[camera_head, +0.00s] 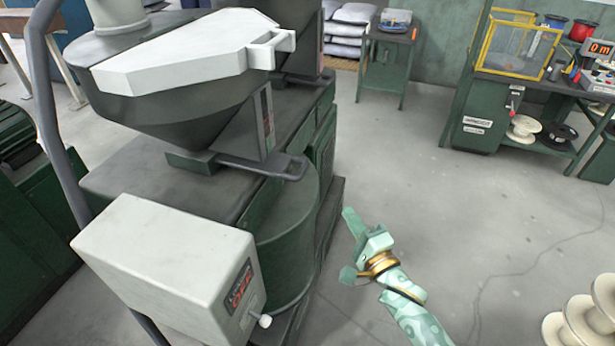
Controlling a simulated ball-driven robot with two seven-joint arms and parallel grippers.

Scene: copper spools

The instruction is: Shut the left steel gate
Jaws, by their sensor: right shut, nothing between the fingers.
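The left steel gate (262,165) is a dark grey slide plate with a slotted handle end. It sits under the near dark hopper (180,115) and sticks out to the right over the top of the green machine. How far it is pulled out of its slot I cannot tell. My right gripper (351,218), pale green with a gold ring at the wrist, is shut and empty. It is to the right of the machine and below the gate's handle in the picture, apart from it. My left gripper is not in view.
A white lid (180,62) lies on the near hopper. A pale box (165,262) with a red-lettered label and a white knob stands in front. A second hopper (300,50) is behind. White spools (585,325) are at lower right. The floor (430,210) right of the machine is clear.

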